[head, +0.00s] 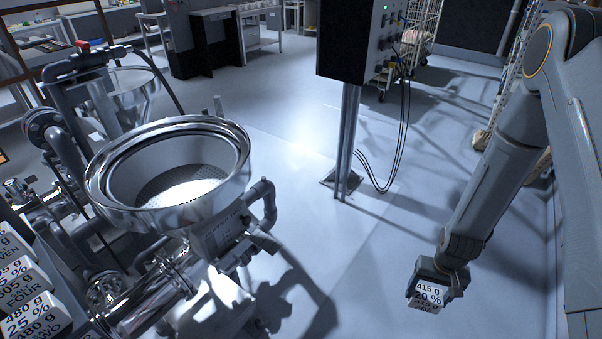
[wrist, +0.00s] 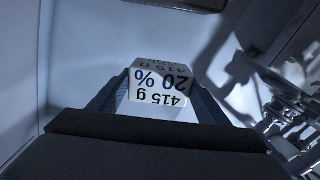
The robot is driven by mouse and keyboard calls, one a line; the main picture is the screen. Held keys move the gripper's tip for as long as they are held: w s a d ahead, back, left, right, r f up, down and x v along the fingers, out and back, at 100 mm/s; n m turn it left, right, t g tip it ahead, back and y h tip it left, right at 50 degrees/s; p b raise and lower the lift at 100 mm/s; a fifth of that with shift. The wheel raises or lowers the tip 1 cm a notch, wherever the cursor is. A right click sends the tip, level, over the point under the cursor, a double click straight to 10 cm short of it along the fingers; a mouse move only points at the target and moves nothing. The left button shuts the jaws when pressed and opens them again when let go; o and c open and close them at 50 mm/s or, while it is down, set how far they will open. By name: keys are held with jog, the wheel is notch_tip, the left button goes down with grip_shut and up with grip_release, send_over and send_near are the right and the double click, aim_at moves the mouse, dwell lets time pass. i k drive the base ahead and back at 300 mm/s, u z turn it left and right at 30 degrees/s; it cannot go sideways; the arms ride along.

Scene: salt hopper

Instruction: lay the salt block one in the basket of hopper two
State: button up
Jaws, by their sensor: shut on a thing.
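My gripper (head: 446,268) hangs at the lower right of the head view, well to the right of the nearer hopper and clear of it. It is shut on a white salt block (head: 428,292) marked 415 g and 20 %; the name line is too small to read surely. In the wrist view the block (wrist: 160,84) sits between both fingers, its print upside down. The nearer shiny steel hopper (head: 233,140) is open at the top, with a perforated basket (head: 155,186) inside. A second steel hopper (head: 137,82) stands behind it.
Several other salt blocks (head: 30,288) lie at the lower left, with FOUR and TWO legible. A control box (head: 350,40) on a post (head: 347,140) with hanging cables stands between the hoppers and my arm. The floor between the nearer hopper and my gripper is clear.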

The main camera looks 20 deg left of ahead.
aim_at(179, 189)
jog(key=z, duration=0.05)
jog(key=i, duration=3.6)
jog(key=u, duration=4.65)
